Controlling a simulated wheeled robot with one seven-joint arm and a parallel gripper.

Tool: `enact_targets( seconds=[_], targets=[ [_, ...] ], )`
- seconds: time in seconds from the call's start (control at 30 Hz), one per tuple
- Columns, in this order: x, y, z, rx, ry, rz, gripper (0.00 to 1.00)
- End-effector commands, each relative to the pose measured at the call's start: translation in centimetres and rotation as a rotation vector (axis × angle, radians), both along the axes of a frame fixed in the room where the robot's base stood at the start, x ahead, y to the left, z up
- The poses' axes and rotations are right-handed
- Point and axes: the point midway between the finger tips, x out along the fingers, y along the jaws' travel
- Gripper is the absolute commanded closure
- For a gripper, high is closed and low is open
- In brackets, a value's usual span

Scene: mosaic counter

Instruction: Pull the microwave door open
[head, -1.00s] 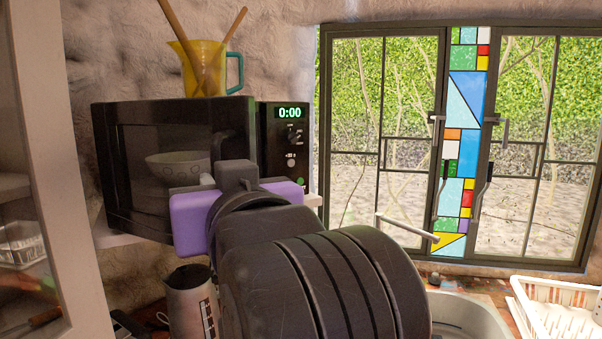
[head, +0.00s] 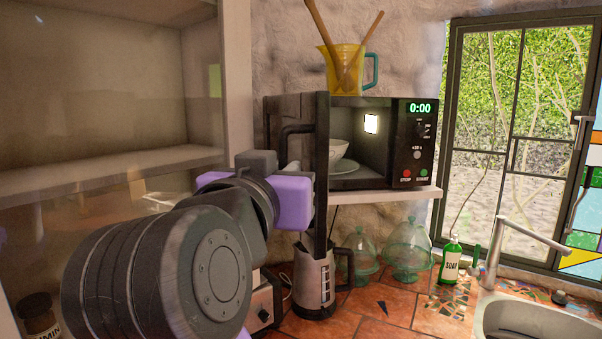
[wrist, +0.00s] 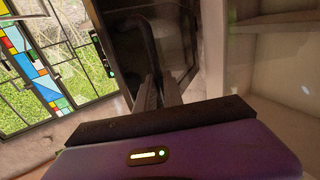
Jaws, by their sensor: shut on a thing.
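The black microwave (head: 408,145) sits on a white shelf, its lit interior showing. Its door (head: 321,160) stands swung well out at the left, seen nearly edge-on. A white bowl (head: 340,168) is inside, partly hidden by the door. My gripper (head: 293,168), with a purple body, is at the door's outer face, shut on the dark curved door handle (head: 287,138). In the wrist view the two fingers (wrist: 158,92) close around the lower part of the handle (wrist: 149,45). The exact contact is small and dark.
A yellow jug (head: 345,68) with wooden utensils stands on the microwave. An open-shelved cabinet (head: 110,180) is close on the left, beside my arm. Below are a metal kettle (head: 313,285), glass domes (head: 408,250), a soap bottle (head: 450,262) and a sink (head: 500,305).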

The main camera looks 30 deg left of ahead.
Motion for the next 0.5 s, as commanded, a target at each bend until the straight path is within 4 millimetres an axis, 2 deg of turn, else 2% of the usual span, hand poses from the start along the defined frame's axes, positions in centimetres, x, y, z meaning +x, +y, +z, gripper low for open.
enact_targets(
  seconds=[0.33, 0.37, 0.4, 0.47, 0.5],
  targets=[
    [0.02, 0.12, 0.16, -0.001, -0.003, 0.002, 1.0],
    [0.02, 0.12, 0.16, -0.001, -0.003, 0.002, 0.86],
    [0.03, 0.11, 0.16, -0.001, -0.003, 0.002, 0.79],
    [0.03, 0.09, 0.14, 0.0, -0.003, 0.002, 0.67],
    [0.03, 0.07, 0.12, 0.0, -0.003, 0.001, 0.67]
  ],
)
